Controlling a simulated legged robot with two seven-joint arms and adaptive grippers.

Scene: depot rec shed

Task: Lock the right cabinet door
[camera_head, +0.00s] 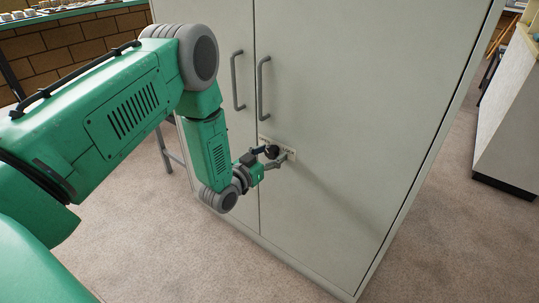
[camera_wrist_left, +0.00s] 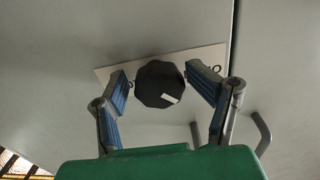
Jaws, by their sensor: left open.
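The right cabinet door (camera_head: 345,120) is pale grey and looks shut beside the left door (camera_head: 215,130). Its lock is a black faceted knob (camera_wrist_left: 160,84) with a white mark, on a pale label plate (camera_wrist_left: 205,58); the knob shows small in the head view (camera_head: 272,152). The plate's lettering is mostly hidden by my fingers. My left gripper (camera_head: 274,157) is open at the lock. In the left wrist view its blue-padded fingers (camera_wrist_left: 162,88) stand either side of the knob; I cannot tell whether they touch it. My right gripper is not in view.
Two grey bar handles, left (camera_head: 237,80) and right (camera_head: 262,88), stick out above the lock. A white counter (camera_head: 512,115) stands at the right. A green-edged shelf (camera_head: 75,12) is at the back left. Carpet (camera_head: 440,230) at the front right is clear.

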